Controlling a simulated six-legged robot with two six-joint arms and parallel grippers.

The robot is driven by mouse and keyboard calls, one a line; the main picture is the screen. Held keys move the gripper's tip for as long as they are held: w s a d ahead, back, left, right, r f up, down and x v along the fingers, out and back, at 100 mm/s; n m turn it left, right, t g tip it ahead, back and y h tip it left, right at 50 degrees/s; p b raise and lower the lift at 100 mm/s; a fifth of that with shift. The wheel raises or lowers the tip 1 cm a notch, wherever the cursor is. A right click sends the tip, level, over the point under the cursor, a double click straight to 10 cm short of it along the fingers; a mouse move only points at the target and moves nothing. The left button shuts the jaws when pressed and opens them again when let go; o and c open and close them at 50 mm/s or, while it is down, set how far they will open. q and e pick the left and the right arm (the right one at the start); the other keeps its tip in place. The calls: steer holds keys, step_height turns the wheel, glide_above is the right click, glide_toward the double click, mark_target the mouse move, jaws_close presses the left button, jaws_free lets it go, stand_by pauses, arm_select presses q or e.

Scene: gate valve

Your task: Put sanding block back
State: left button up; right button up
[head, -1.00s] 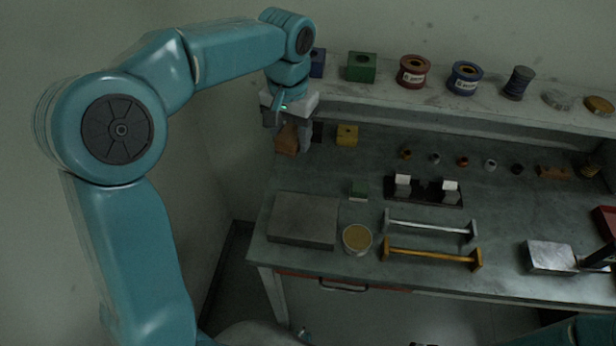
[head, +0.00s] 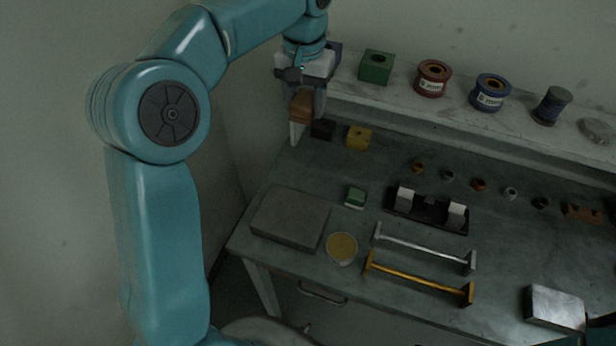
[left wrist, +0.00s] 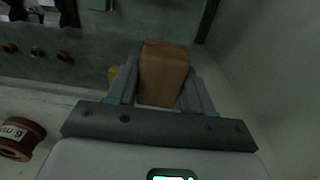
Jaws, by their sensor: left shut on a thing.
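The sanding block seems to be the brown block (head: 301,106) held in my left gripper (head: 303,112) at the back left of the workbench. In the left wrist view, the brown block (left wrist: 163,75) sits between the two grey fingers of my left gripper (left wrist: 160,92), which press on its sides. In the head view the block is partly covered by the gripper, and I cannot tell whether it touches the bench. My right gripper is not in view.
A black block (head: 322,129) and a yellow block (head: 358,138) stand close to the right of the gripper. The shelf (head: 400,108) with a green block (head: 376,67) and spools runs behind. A flat grey plate (head: 290,219) lies in front; a wall is at left.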

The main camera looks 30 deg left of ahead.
arm_select(q)
steer(key=shift+d+f, duration=0.25)
steer(key=shift+f, duration=0.1)
glide_above(307, 177)
step_height(307, 177, down, 16)
steer(key=shift+a+f+b, duration=0.1)
steer(key=shift+b, duration=0.3)
step_height(307, 177, down, 3)
steer(key=shift+s+f, duration=0.1)
steer(key=shift+f, duration=0.4)
steer(key=shift+f, duration=0.1)
steer(key=o, duration=1)
